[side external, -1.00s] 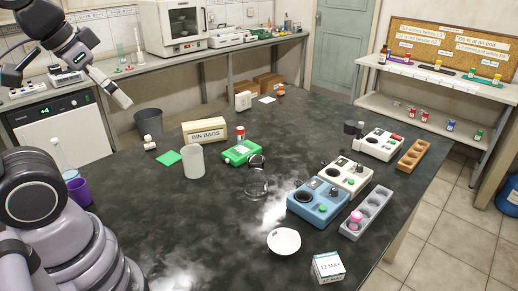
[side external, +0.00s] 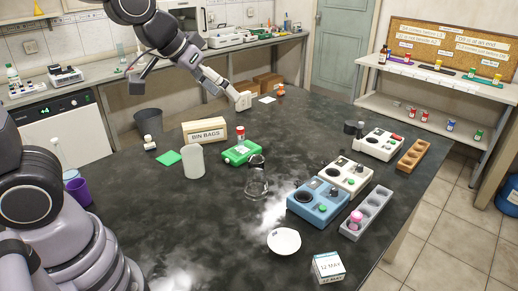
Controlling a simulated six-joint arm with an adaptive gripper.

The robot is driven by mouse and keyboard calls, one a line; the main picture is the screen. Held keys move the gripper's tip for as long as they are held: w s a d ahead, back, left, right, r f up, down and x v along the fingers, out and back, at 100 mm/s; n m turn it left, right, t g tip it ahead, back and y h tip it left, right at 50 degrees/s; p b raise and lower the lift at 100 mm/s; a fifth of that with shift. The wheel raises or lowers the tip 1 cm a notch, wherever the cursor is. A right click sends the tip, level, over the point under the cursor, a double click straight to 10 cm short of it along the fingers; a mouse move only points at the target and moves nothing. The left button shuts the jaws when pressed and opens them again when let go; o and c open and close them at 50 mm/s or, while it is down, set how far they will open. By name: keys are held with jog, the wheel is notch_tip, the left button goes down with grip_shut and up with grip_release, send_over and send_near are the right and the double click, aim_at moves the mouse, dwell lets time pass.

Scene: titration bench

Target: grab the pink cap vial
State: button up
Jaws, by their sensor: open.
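The pink cap vial (side external: 356,216) stands upright in the near end of a grey rack (side external: 374,204) at the right of the dark bench. Its pink cap shows above the rack; its lower part is hidden in the slot. My gripper (side external: 226,88) is in the air at the upper left, over the far side of the bench, well away from the vial. It is open, and I see nothing held in it; its fingers are small and hard to make out.
Blue (side external: 320,201) and white (side external: 348,177) instruments stand left of the rack. The front left bench is mostly clear.

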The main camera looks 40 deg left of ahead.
jog(key=w+d+f+t, duration=0.2)
jog(key=w+d+f, duration=0.9)
jog(key=w+f, duration=0.15)
jog(key=m+t, duration=0.1)
jog(key=t, duration=0.3)
send_near(356, 216)
jog(key=x, duration=0.4)
jog(key=shift+w+a+f, duration=0.1)
jog(key=shift+a+f, duration=0.05)
jog(key=shift+f, duration=0.05)
jog(key=shift+x, duration=3.2)
jog(key=shift+r, duration=0.1)
grip_shut()
